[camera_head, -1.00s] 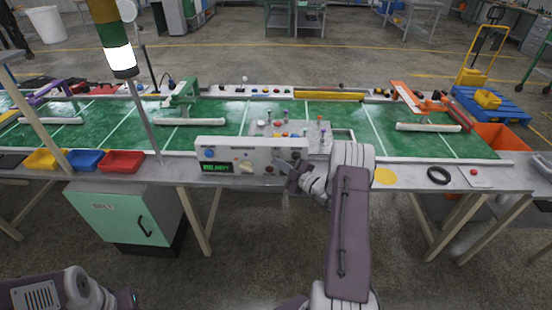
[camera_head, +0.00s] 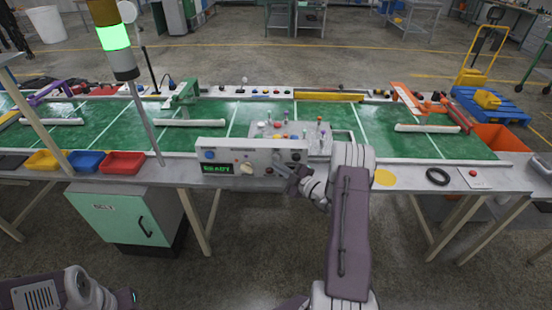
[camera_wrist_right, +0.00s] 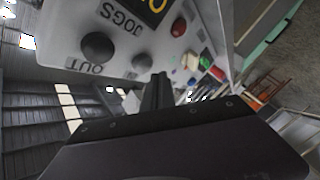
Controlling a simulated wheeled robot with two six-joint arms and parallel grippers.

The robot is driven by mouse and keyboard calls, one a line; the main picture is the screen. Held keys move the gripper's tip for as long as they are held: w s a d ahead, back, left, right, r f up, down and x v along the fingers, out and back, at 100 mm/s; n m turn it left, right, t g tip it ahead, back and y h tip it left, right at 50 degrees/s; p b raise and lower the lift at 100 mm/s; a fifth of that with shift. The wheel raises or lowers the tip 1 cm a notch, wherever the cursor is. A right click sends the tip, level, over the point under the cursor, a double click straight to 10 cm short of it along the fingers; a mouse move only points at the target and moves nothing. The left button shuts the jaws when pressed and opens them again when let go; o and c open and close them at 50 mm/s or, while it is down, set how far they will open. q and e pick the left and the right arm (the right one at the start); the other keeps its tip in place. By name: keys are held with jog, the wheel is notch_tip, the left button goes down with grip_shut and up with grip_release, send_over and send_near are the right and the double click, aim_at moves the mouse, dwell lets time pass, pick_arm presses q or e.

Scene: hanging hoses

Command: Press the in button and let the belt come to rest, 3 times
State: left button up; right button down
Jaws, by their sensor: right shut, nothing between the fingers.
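The control box (camera_head: 222,153) stands at the front edge of the green belt (camera_head: 395,145). Its display (camera_head: 217,169) reads READY in green. In the right wrist view, its face shows a black button (camera_wrist_right: 98,46) by the label OUT, a grey button (camera_wrist_right: 142,62), a red button (camera_wrist_right: 178,27) and the label JOGS. I see no IN label. My right gripper (camera_head: 290,172) is shut and empty at the box's lower right; its fingers (camera_wrist_right: 161,88) point at the face near the grey button. I cannot tell whether they touch it.
The signal tower (camera_head: 116,38) glows green. A grey tray (camera_head: 262,137) with coloured pegs sits behind the box. Yellow, blue and red bins (camera_head: 122,162) stand left of it. A black ring (camera_head: 437,176) and a red button plate (camera_head: 474,177) lie at right.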

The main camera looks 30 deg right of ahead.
jog(key=shift+s+a, duration=0.1)
jog(key=shift+s, duration=0.05)
jog(key=s, duration=0.1)
jog(key=s+a+p, duration=0.2)
jog(key=s, duration=0.1)
jog(key=shift+s+a, duration=0.1)
jog(key=shift+a, duration=0.15)
dwell(2.1)
